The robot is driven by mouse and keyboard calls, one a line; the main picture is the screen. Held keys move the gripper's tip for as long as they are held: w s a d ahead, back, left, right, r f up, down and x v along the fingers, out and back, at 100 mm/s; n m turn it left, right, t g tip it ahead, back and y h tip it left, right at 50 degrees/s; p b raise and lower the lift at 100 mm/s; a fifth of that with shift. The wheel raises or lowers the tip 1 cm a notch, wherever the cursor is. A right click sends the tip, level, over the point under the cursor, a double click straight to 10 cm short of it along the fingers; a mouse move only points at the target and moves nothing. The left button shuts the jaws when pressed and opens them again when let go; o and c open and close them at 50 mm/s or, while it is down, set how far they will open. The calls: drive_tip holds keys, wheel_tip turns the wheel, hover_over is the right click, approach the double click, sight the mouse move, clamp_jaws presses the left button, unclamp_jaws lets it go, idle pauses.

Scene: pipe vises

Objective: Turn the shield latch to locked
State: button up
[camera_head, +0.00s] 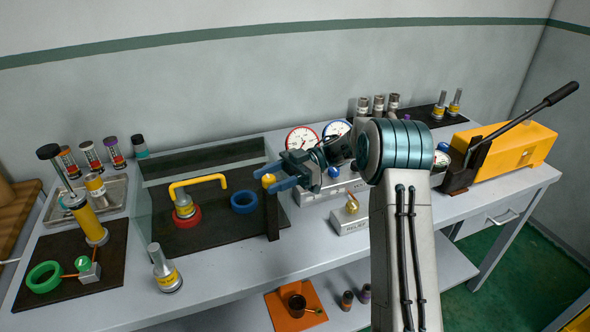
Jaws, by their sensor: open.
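The clear shield with its yellow handle (198,183) stands over a dark mat on the left half of the bench. At its right front corner is a dark upright post (272,217). The shield latch, with a yellow round knob (268,180), sits at the top of this post. My gripper (276,177) comes in from the right with its blue fingers open, pointing left. The fingertips are at the knob, one above and one below it in the picture. I cannot tell whether they touch it. The fingers partly hide the latch.
Behind the shield are a red ring (187,222) with a metal fitting and a blue ring (244,202). Two gauges (302,139) and a small relief box (350,214) stand right of the post. A yellow pump (520,147) with a long lever is at far right. A loose fitting (165,272) stands at the front.

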drive_tip(key=v, duration=1.1)
drive_tip(key=shift+d, duration=0.15)
